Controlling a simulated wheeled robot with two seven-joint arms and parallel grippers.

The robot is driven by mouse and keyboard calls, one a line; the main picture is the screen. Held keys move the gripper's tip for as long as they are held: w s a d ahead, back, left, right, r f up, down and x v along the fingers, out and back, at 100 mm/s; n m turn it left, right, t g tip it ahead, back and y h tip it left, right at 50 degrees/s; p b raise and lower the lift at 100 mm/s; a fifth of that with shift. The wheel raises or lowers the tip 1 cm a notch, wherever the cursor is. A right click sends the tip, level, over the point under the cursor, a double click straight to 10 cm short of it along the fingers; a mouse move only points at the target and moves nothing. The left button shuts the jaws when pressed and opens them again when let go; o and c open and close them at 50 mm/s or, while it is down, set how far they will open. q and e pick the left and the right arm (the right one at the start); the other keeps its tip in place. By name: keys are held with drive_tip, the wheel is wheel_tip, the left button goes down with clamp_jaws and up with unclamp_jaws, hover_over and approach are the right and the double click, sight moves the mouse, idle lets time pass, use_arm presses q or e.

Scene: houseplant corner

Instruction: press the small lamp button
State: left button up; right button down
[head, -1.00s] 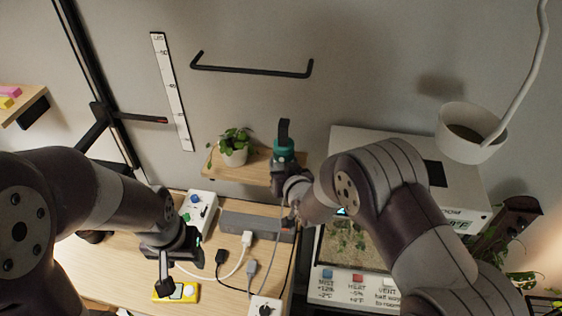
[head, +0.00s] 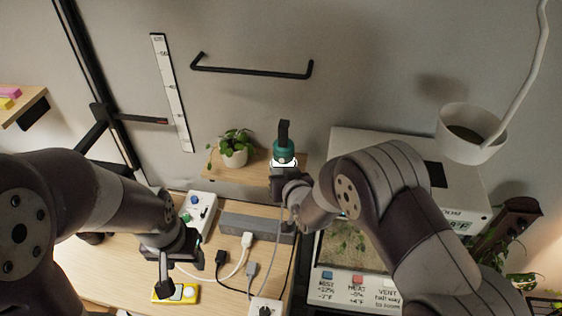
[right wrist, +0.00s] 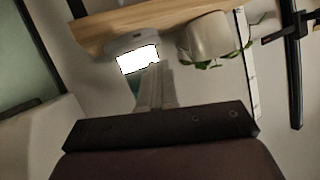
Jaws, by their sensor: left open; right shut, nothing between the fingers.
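A small teal and black object (head: 284,146) stands at the right end of the wall shelf, with a bright white patch (head: 284,163) at its front. My left gripper (head: 168,276) is open above a yellow box (head: 160,295) with a white round button. No part is clearly labelled as the lamp button.
A potted plant (head: 233,156) stands left on the shelf (head: 243,174). On the table are a switch box (head: 204,203), a grey power strip (head: 243,224) and several cables.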

drive_tip(key=s, duration=0.3)
drive_tip(key=s+a+p, duration=0.1)
drive_tip(key=s, duration=0.1)
drive_tip(key=shift+s+a, duration=0.1)
drive_tip(key=shift+s, duration=0.3)
